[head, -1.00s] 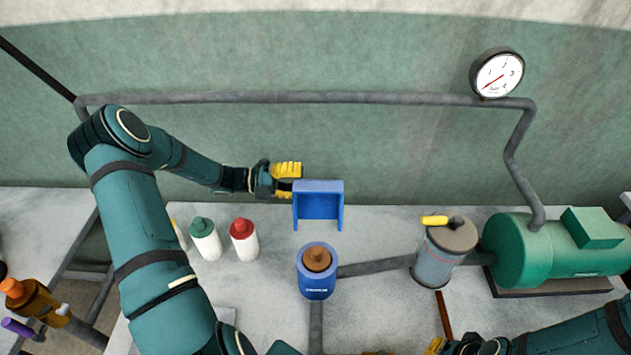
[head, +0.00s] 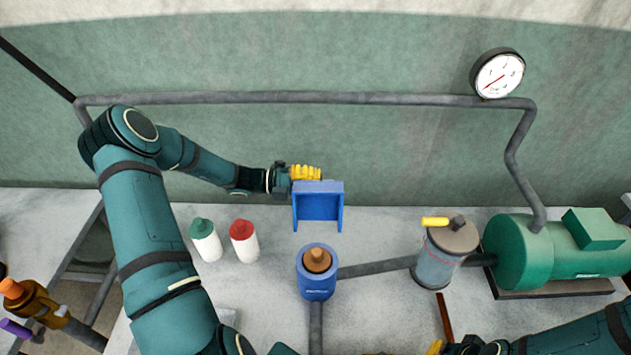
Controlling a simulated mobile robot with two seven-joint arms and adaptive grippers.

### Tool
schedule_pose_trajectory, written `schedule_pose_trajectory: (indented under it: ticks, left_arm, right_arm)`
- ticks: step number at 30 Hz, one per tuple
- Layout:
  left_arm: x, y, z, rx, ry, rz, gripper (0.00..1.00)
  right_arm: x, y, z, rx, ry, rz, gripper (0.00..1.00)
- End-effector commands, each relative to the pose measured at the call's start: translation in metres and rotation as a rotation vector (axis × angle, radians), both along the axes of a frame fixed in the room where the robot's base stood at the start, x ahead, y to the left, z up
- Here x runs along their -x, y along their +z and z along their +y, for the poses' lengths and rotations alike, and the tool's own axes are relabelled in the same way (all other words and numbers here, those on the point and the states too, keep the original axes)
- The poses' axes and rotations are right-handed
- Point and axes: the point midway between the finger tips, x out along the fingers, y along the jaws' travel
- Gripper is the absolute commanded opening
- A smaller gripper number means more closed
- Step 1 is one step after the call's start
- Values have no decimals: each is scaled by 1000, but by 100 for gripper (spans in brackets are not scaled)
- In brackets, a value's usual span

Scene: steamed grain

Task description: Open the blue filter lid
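The blue filter (head: 317,285) stands upright on the bench, with a brown knobbed piece (head: 317,260) showing in its round top. Its blue lid (head: 319,187), a bracket-like piece, stands raised behind and above the body. My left gripper (head: 307,173) has yellow fingers and is at the back of the lid's top edge, over its left half. The lid partly hides the fingers, so I cannot tell whether they touch it or how far apart they are. My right gripper (head: 437,347) shows only in part at the bottom edge.
A green-capped bottle (head: 206,241) and a red-capped bottle (head: 244,241) stand left of the filter. A grey canister with a yellow handle (head: 436,222) and a green motor (head: 545,250) stand right. A pipe (head: 300,97) and gauge (head: 498,74) are at the wall.

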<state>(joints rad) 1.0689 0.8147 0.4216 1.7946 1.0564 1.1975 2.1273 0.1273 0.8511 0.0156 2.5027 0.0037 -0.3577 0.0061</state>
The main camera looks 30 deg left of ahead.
Motion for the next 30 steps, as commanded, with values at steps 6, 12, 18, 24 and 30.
schedule_pose_trajectory:
  ticks: [6,12,18,24,30]
  left_arm:
    - [1,4,0,-8,2,-14,0]
    - [10,18,-6,-69,-1,-113,0]
    - [21,29,-13,-121,1,-199,0]
    - [26,30,-16,-121,1,-202,0]
    - [27,29,-17,-121,1,-203,0]
  right_arm:
    - [-1,5,0,0,-2,-2,0]
    - [-8,31,-2,4,-14,-18,0]
    - [-14,55,-3,6,-26,-33,0]
    - [-15,65,-4,5,-27,-35,0]
    - [-15,65,-4,4,-27,-34,0]
